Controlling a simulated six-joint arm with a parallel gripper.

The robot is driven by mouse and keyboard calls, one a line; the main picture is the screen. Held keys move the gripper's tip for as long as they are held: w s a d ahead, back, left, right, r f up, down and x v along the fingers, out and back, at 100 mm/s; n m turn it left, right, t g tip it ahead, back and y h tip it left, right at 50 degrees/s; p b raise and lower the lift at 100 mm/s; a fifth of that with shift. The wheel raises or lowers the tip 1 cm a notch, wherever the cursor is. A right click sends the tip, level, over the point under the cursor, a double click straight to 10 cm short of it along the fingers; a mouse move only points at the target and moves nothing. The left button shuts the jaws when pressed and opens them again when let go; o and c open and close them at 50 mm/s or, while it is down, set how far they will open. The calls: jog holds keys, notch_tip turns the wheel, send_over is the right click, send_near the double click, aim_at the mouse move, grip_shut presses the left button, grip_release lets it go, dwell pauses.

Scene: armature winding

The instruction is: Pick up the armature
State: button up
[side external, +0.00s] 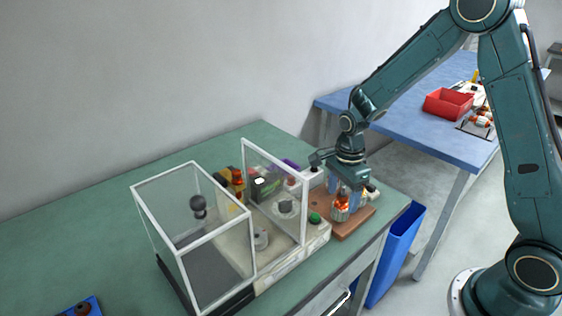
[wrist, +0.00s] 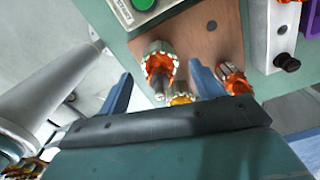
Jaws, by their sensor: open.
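An armature (wrist: 160,60) with orange copper windings and a metal shaft stands on a brown board (wrist: 195,35). In the wrist view it is seen between the two blue fingers of my gripper (wrist: 161,74), nearer the left one. The gripper is open, with a gap visible on both sides of the armature. A second orange armature (wrist: 233,78) is just right of the right finger. A third orange-gold part (wrist: 181,99) is partly hidden by the gripper body. In the side view my gripper (side external: 347,197) is low over the board, around an armature (side external: 339,212); contact cannot be told.
A winding machine with a clear guard (side external: 272,190) and a green button (side external: 314,218) stands left of the board. A white block with a black knob (wrist: 285,40) is at the right in the wrist view. A blue bin (side external: 403,240) hangs beside the table.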

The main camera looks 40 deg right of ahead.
jog(key=shift+f, duration=0.65)
jog(key=c, duration=1.2)
jog(key=shift+r, duration=0.2)
notch_tip(320, 180, up, 20)
jog(key=shift+f, duration=0.1)
dwell(0.3)
